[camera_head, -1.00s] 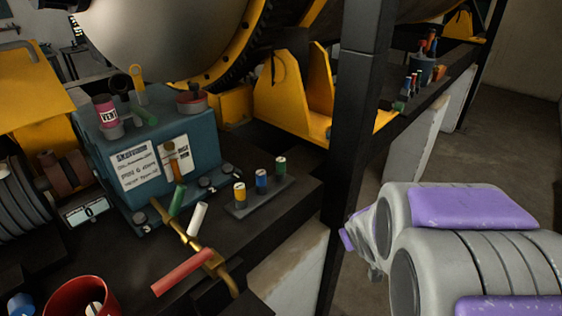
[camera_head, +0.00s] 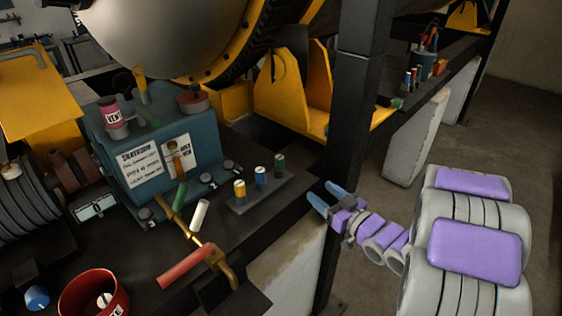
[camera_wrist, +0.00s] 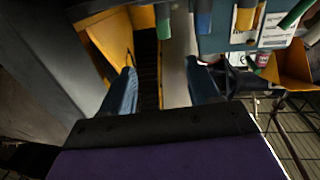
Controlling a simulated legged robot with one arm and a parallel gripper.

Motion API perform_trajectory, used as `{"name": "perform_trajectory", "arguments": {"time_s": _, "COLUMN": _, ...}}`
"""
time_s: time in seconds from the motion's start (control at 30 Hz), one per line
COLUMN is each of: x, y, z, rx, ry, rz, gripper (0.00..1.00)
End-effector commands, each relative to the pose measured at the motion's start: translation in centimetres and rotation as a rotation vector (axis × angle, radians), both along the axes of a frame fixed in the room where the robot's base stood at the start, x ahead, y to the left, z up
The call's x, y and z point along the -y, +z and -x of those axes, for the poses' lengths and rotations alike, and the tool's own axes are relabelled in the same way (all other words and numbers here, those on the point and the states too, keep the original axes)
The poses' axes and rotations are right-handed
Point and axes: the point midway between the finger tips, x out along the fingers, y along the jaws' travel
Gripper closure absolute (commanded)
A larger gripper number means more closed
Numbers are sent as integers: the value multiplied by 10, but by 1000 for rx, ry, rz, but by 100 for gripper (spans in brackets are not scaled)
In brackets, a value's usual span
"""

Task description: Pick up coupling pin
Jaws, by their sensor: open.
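No part is clearly marked as the coupling pin. A small dark rack (camera_head: 262,194) on the bench holds a yellow-banded pin (camera_head: 239,190), a blue-banded pin (camera_head: 260,178) and a green-banded pin (camera_head: 279,164), all upright. A white cylinder (camera_head: 200,214), a green cylinder (camera_head: 180,196) and a red cylinder (camera_head: 185,267) are by a brass pipe. My gripper (camera_head: 326,198) is open at the bench's right edge, right of the rack and apart from the pins. In the wrist view, nothing is seen held between its blue fingers (camera_wrist: 163,90).
A dark upright post (camera_head: 355,110) stands close behind my gripper. A teal box (camera_head: 165,150) with labels stands behind the brass pipe. A red cup (camera_head: 93,296) is at the front left. Yellow brackets (camera_head: 283,100) support the large drum at the back.

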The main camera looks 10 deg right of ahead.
Motion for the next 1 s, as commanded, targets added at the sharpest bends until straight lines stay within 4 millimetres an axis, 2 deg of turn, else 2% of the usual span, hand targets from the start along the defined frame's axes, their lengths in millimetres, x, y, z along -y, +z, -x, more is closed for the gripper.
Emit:
{"name": "perform_trajectory", "arguments": {"time_s": 0.17, "x": -11, "y": 1, "z": -16, "rx": 5, "ry": 8, "rz": -5, "gripper": 39}}
{"name": "perform_trajectory", "arguments": {"time_s": 0.7, "x": -48, "y": 0, "z": -93, "rx": 4, "ry": 5, "rz": -4, "gripper": 39}}
{"name": "perform_trajectory", "arguments": {"time_s": 1.0, "x": -56, "y": 1, "z": -111, "rx": 4, "ry": 2, "rz": -3, "gripper": 39}}
